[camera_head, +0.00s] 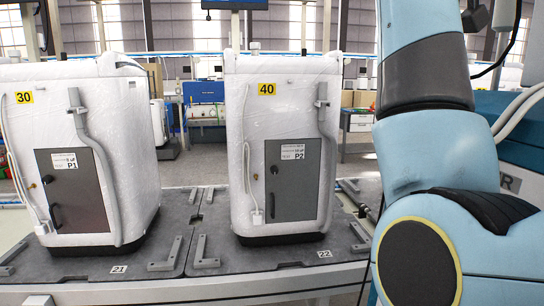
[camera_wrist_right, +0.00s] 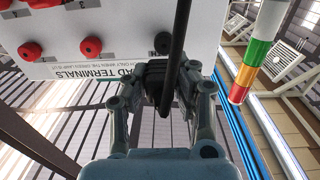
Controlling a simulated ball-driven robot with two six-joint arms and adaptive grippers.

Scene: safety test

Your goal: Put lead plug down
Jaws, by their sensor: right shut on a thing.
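In the right wrist view, my right gripper (camera_wrist_right: 157,88) is shut on a black plug (camera_wrist_right: 155,72). A thick black cable (camera_wrist_right: 180,40) passes in front of the plug and partly hides it. The plug is close to the lower edge of a white panel (camera_wrist_right: 130,28) marked "LOAD TERMINALS"; I cannot tell whether they touch. The panel carries red terminals (camera_wrist_right: 91,46) and a dark round one (camera_wrist_right: 162,42). In the head view neither gripper shows; my blue and grey arm fills the right side.
Two white-covered units, marked 30 (camera_head: 105,120) and 40 (camera_head: 280,115), stand on a grey bench (camera_head: 195,235) with angle brackets. Each has a grey door, P1 (camera_head: 75,190) and P2 (camera_head: 293,180). A signal tower (camera_wrist_right: 257,50) stands right of the panel in the wrist view.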

